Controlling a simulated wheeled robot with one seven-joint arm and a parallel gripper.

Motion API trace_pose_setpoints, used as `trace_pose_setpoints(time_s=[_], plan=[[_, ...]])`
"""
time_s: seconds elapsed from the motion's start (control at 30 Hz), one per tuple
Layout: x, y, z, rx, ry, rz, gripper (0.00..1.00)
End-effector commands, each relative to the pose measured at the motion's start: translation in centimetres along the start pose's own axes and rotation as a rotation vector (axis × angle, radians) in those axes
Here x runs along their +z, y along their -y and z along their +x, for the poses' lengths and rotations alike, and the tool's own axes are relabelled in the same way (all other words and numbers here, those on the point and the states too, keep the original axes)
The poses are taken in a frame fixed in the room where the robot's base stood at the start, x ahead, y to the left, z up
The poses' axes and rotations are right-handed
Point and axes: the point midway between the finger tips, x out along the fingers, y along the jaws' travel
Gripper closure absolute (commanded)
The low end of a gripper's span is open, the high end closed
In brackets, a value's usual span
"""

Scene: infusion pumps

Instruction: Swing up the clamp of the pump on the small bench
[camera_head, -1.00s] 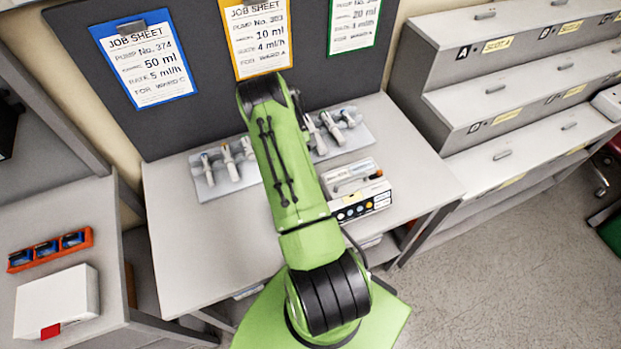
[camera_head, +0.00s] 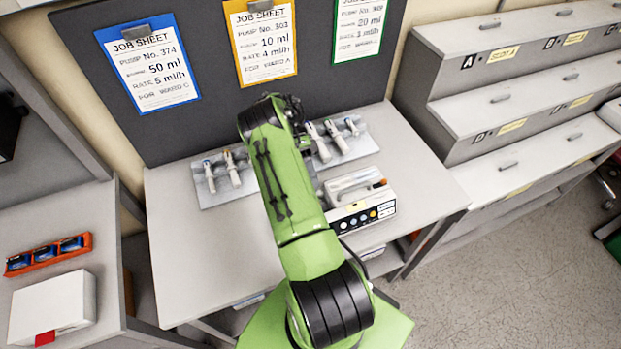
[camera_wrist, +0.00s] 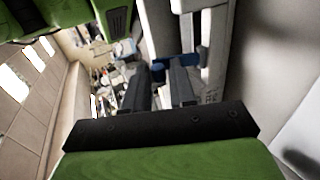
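The pump (camera_head: 360,206) is a white box with coloured buttons on its front, standing on the right part of the small bench (camera_head: 215,250). Its clamp (camera_head: 355,186), a pale bar with an orange end, lies flat along the top. My arm stands just left of the pump and hides my gripper in the head view. In the wrist view my gripper (camera_wrist: 160,88) shows two dark fingers with a gap between them. A blue part (camera_wrist: 178,70) on a pale body shows just beyond the fingers; I cannot tell what it belongs to.
Syringes lie on a grey rack (camera_head: 210,195) behind my arm, continuing right (camera_head: 360,148). Job sheets (camera_head: 150,65) hang on the dark board behind. A stepped grey shelf (camera_head: 480,120) stands right. A side table holds an orange tray (camera_head: 48,254) and a white box (camera_head: 52,305).

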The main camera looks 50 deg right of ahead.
Motion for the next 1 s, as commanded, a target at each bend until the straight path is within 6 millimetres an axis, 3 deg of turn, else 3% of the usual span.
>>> trace_pose_setpoints(time_s=[0.27, 0.6, 0.7, 1.0], plan=[[0.0, -0.6, -0.3, -0.002, 0.0, 0.001, 0.75], [0.0, -7.3, -3.7, -0.002, 0.0, 0.002, 0.75], [0.0, -8.5, -4.3, -0.001, -0.001, 0.0, 0.75], [0.0, -8.9, -4.5, 0.001, 0.0, 0.0, 0.75]])
